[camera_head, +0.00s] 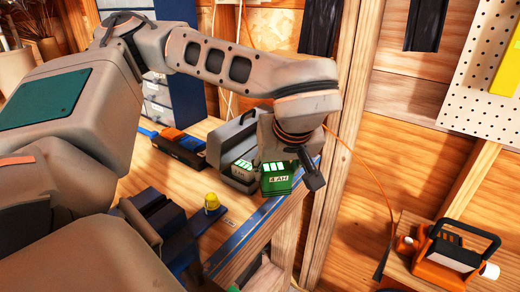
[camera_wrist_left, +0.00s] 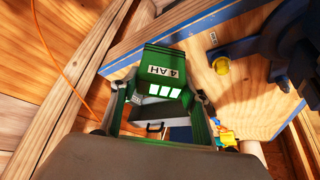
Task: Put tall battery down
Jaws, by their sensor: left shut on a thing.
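The tall battery (camera_head: 277,184) is a green block marked 4 AH with white bars on its top. My left gripper (camera_head: 290,165) is shut on it and holds it near the front right edge of the workbench. In the left wrist view, the battery (camera_wrist_left: 164,72) sits between the two fingers of my left gripper (camera_wrist_left: 158,103), label upside down. I cannot tell whether its underside touches anything. My right gripper is not in view.
A grey case (camera_head: 228,138) stands behind on the wooden workbench (camera_head: 165,172). A dark blue vise (camera_head: 152,218) and a yellow-capped item (camera_head: 212,202) are nearer. An orange tool (camera_head: 445,255) rests at the lower right.

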